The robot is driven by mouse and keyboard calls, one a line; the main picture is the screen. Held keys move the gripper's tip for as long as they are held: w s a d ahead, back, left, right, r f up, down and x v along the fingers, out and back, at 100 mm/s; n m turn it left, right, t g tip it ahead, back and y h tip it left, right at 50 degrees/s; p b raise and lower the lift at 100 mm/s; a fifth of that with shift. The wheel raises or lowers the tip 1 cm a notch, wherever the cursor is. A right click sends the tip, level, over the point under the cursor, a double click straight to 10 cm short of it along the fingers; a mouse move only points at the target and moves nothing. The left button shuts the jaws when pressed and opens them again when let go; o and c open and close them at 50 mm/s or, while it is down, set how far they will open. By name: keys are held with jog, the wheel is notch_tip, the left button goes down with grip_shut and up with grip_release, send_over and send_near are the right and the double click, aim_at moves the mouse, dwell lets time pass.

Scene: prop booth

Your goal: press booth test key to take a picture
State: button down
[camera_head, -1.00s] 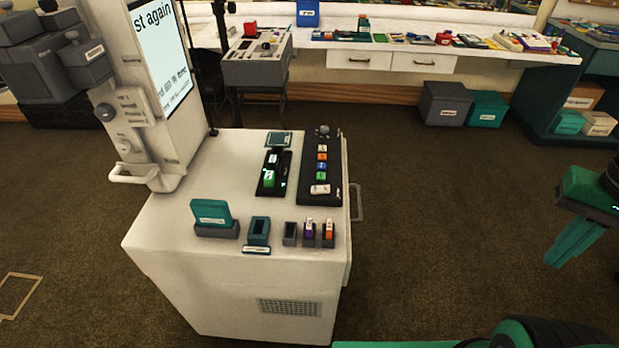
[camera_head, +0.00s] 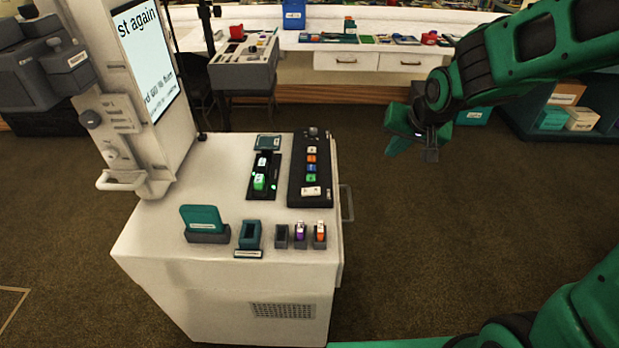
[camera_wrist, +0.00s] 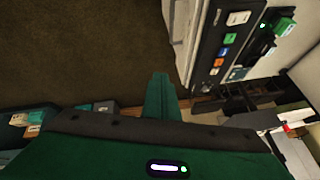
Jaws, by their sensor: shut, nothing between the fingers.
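The white booth cabinet (camera_head: 215,275) stands at the centre left. On its top, a black panel (camera_head: 322,175) carries a column of coloured keys: white, orange, blue and green, with a wider white key (camera_head: 311,191) at its near end. Beside it, a smaller black holder (camera_head: 252,188) holds a green block (camera_head: 259,182) and a white one. I cannot read which key is the test key. My gripper (camera_head: 398,145) is shut and empty, in the air to the right of the cabinet, apart from the panel. The wrist view shows its closed fingers (camera_wrist: 160,95) and the coloured keys (camera_wrist: 229,38).
A screen (camera_head: 150,58) on a white column rises at the cabinet's back left. A teal card stand (camera_head: 204,218) and small holders line the front edge. A side handle (camera_head: 347,202) sticks out on the right. A long white counter (camera_head: 330,45) runs behind. Floor on the right is clear.

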aim_at(314, 180)
jog(key=w+a+y, duration=0.2)
jog(key=a, duration=0.7)
jog(key=w+a+f+t+y, duration=0.1)
jog(key=w+a+y, duration=0.1)
jog(key=a, duration=0.8)
jog(key=shift+w+n, duration=0.3)
jog(key=shift+n, duration=0.1)
jog(key=shift+f, duration=0.15)
jog(key=shift+f, duration=4.35)
jog(key=shift+f, duration=0.15)
jog(key=shift+f, duration=0.25)
jog(key=shift+f, duration=0.35)
jog(key=shift+r, duration=0.8)
